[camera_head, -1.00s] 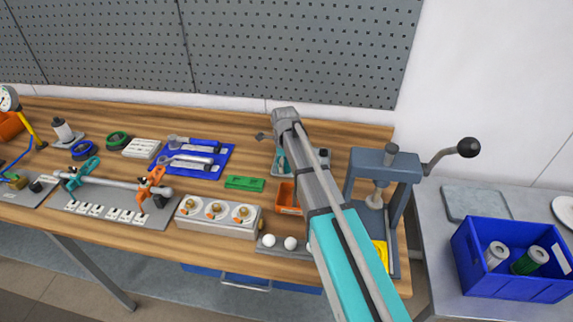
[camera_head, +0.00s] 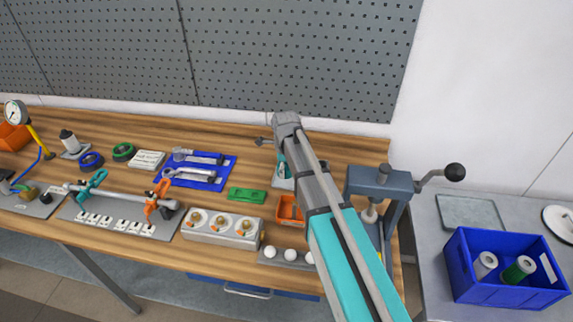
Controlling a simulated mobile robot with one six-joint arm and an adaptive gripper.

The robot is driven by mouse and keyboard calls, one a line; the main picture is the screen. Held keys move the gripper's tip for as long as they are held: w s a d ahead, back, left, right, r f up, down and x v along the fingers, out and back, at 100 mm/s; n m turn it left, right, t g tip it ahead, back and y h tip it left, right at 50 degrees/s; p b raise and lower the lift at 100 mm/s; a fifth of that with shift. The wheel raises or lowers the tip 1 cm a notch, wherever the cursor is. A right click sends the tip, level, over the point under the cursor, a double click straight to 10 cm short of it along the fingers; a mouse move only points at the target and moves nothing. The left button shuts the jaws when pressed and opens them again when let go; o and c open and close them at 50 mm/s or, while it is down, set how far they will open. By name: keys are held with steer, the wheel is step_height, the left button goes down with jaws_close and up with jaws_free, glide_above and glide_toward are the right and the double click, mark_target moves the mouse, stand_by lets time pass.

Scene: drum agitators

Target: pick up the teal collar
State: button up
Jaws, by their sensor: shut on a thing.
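A teal piece (camera_head: 282,167), taken as the teal collar, shows just left of my arm, above a grey plate (camera_head: 281,183). My arm covers most of it, so its full shape is hidden. My gripper (camera_head: 284,156) hangs below the grey wrist at the far end of my arm. It is mostly hidden behind the arm, shut on the teal collar. I cannot tell whether the collar touches the plate. A similar teal part (camera_head: 92,183) sits on a metal shaft at the left, beside an orange one (camera_head: 158,194).
A lever press (camera_head: 381,183) stands close right of my arm. A blue crate (camera_head: 477,290) stands on the right table. A pegboard rises behind.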

steer(key=s+r+p, duration=0.5)
steer(key=s+r, duration=0.1)
steer(key=s, duration=0.5)
steer(key=shift+d+r, duration=0.2)
steer(key=shift+d, duration=0.05)
steer(key=shift+f, duration=0.1)
step_height(320, 180, down, 2)
steer(key=shift+f+b, duration=0.2)
steer(key=shift+b, duration=0.85)
steer(key=shift+a, duration=0.1)
